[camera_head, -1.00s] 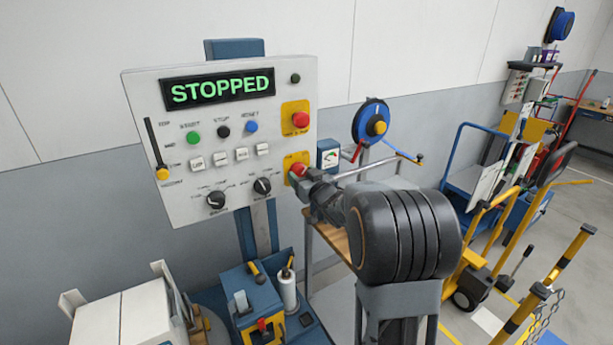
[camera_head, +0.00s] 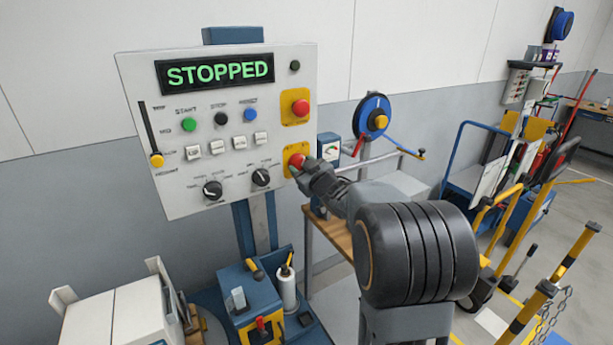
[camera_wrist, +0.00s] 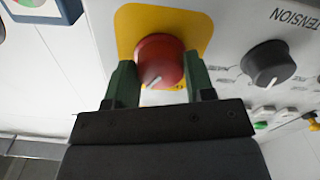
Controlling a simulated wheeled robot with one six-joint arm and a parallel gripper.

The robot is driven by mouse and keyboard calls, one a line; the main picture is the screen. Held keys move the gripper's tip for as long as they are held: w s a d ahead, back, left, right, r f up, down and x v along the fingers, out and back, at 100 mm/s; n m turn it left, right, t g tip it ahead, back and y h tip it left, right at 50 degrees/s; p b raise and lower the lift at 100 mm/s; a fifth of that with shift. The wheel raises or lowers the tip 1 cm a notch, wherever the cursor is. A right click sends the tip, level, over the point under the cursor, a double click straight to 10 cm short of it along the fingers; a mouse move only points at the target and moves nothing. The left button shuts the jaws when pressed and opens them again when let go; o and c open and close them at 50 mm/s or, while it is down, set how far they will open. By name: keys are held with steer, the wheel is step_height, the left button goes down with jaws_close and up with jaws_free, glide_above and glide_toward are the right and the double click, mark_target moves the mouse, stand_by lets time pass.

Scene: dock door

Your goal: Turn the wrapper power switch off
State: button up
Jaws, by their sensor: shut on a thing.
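The control panel (camera_head: 215,205) shows a green STOPPED display (camera_head: 218,71). The power switch is a red round knob (camera_head: 296,160) on a yellow plate at the panel's lower right. In the wrist view the red knob (camera_wrist: 160,62) sits between the two green fingers of my gripper (camera_wrist: 162,80), one on each side. A light mark on its face runs at a slant. My gripper (camera_head: 302,167) is shut on the knob; in the head view its fingers are small and partly hidden.
A red emergency button (camera_head: 300,107) sits above on another yellow plate. The black tension knob (camera_wrist: 268,66) is close beside my fingers in the wrist view. A wooden-topped bench (camera_head: 335,237) and a blue hose reel (camera_head: 372,117) stand to the right.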

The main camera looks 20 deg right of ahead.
steer(key=shift+r+n+b, duration=0.1)
steer(key=shift+n+b, duration=5.15)
steer(key=shift+n, duration=2.05)
steer(key=o, duration=0.9)
steer(key=s, duration=0.4)
steer(key=s+d, duration=0.1)
steer(key=s, duration=0.8)
steer(key=shift+s+d, duration=0.35)
